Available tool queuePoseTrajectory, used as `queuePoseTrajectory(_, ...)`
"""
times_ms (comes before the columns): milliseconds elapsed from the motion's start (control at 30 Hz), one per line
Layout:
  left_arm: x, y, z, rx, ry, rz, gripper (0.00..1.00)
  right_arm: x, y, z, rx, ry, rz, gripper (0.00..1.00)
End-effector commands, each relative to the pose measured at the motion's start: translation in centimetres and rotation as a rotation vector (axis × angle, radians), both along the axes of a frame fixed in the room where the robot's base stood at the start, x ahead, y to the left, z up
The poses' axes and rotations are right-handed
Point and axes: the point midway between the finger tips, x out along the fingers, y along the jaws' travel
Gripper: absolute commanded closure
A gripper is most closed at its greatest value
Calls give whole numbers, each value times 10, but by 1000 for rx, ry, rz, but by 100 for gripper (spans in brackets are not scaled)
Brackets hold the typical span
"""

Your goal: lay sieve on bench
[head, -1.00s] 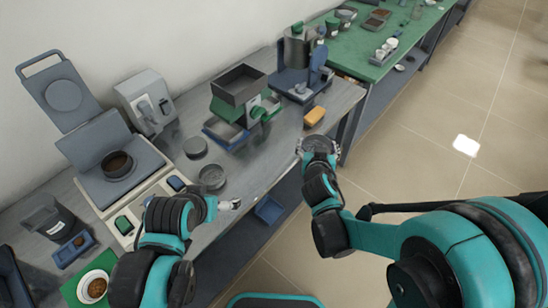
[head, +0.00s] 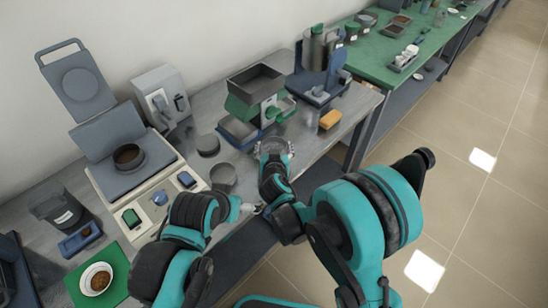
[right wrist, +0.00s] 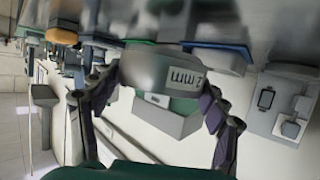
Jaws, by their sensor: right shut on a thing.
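My right gripper (head: 274,150) is over the front part of the grey bench (head: 318,148). It is shut on a round grey sieve (head: 273,146), mostly hidden by the hand in the head view. In the right wrist view, the sieve (right wrist: 165,72) sits between the two purple fingers and its side reads "2 mm". I cannot tell whether it touches the bench. Another grey round sieve or pan (head: 223,177) and a flat dark disc (head: 208,145) are to its left. My left gripper (head: 252,209) is near the bench's front edge; its jaw state is unclear.
A green and grey machine with a hopper (head: 256,88) stands behind the right gripper. A yellow block (head: 330,119) lies to the right. A balance (head: 150,195) with a dark bowl is at the left, near a white dish (head: 96,278). Free bench surface lies around the sieve.

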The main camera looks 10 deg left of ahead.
Motion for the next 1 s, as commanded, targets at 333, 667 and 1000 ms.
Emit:
queuePoseTrajectory(333, 0, 0, -24, 0, 0, 0, 3, 1, 1, -42, 0, 0, -1, 79)
queuePoseTrajectory(667, 0, 0, -21, 0, 0, 0, 3, 0, 0, -42, 0, 0, -1, 79)
queuePoseTrajectory(1000, 0, 0, -22, 0, 0, 0, 3, 0, 0, -43, 0, 0, -1, 5)
